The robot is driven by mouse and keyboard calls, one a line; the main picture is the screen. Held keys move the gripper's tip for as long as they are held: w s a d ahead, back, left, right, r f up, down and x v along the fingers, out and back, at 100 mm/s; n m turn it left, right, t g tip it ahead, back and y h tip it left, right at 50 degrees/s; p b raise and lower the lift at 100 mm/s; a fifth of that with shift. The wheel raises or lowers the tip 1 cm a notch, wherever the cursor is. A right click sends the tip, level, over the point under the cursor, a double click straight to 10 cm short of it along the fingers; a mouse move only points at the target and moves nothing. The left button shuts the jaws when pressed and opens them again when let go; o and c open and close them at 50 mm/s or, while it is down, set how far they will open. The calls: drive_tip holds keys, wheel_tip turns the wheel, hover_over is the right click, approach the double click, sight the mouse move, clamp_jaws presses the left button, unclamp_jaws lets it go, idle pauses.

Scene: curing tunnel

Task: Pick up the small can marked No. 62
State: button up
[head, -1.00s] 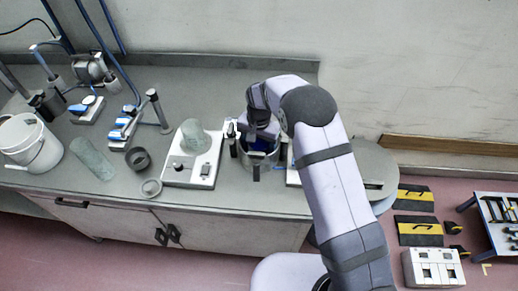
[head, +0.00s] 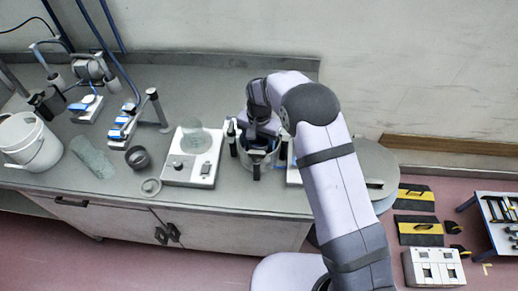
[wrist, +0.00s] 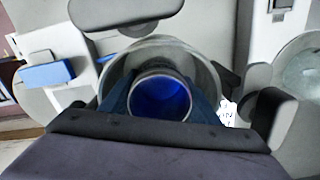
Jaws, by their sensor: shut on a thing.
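In the wrist view, a small round can (wrist: 160,97) with a bright blue inside sits between the fingers of my gripper (wrist: 160,108). My gripper is shut on it. A wider grey round vessel surrounds the can, and its rim (wrist: 205,62) shows behind it. In the head view, my gripper (head: 261,137) reaches down into the grey vessel (head: 259,160) on the bench, and the can is mostly hidden there. A white label with dark characters (wrist: 228,112) shows at the right of the fingers; I cannot read it fully or tell what it belongs to.
Dark upright posts stand around the vessel. A white plate device (head: 195,172) with a glassy jar (head: 194,137) is just left. A white bucket (head: 32,142), a lying clear cylinder (head: 92,157) and a dark ring (head: 137,158) are farther left. The bench back (head: 200,85) is clear.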

drive_tip(key=shift+r+b, duration=2.35)
drive_tip(key=shift+r, duration=6.05)
drive_tip(key=shift+r, duration=0.1)
